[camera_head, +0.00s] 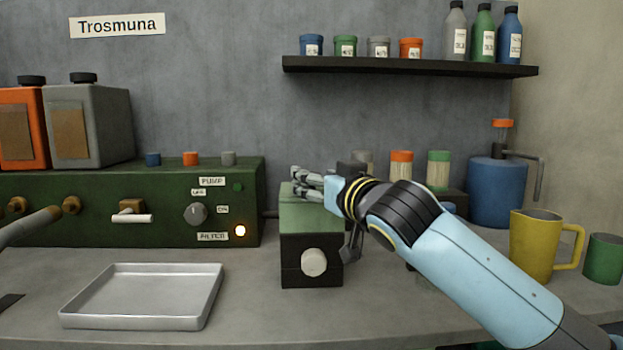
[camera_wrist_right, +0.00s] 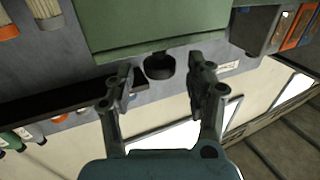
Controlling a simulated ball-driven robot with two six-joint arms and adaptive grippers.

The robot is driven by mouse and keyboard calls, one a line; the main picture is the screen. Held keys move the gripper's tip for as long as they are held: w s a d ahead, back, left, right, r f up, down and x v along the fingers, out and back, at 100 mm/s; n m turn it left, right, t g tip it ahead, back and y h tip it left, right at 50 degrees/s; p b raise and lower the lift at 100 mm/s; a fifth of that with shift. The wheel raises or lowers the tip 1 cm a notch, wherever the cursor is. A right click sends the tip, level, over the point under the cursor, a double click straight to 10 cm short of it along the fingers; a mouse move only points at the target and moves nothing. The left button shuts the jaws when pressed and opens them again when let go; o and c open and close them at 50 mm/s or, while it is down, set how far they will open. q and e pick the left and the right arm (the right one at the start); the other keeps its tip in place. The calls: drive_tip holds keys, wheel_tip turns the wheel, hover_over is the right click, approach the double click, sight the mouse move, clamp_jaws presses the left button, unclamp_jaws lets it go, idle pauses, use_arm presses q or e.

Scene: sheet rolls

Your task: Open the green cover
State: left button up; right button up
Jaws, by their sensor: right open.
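The green cover (camera_head: 300,213) is the top of a small dark box that stands on the bench, with a pale round knob (camera_head: 314,262) on its front. The cover looks closed. My right gripper (camera_head: 306,184) is over the cover, near its back right part, and hides some of it. In the right wrist view, a green surface that looks like the cover (camera_wrist_right: 150,25) fills the top. A dark round knob (camera_wrist_right: 159,67) sits at its edge, between the open fingers of the right gripper (camera_wrist_right: 160,78). I cannot tell whether they touch it. My left gripper is out of view.
A green control panel (camera_head: 80,210) with a white-handled valve stands left of the box. An empty metal tray (camera_head: 140,298) lies in front of it. A yellow jug (camera_head: 532,245) and green cup (camera_head: 604,258) stand right. A shelf (camera_head: 410,66) holds jars and bottles.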

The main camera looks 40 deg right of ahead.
drive_tip(key=shift+w+d, duration=0.2)
drive_tip(key=shift+w, duration=1.1)
clamp_jaws()
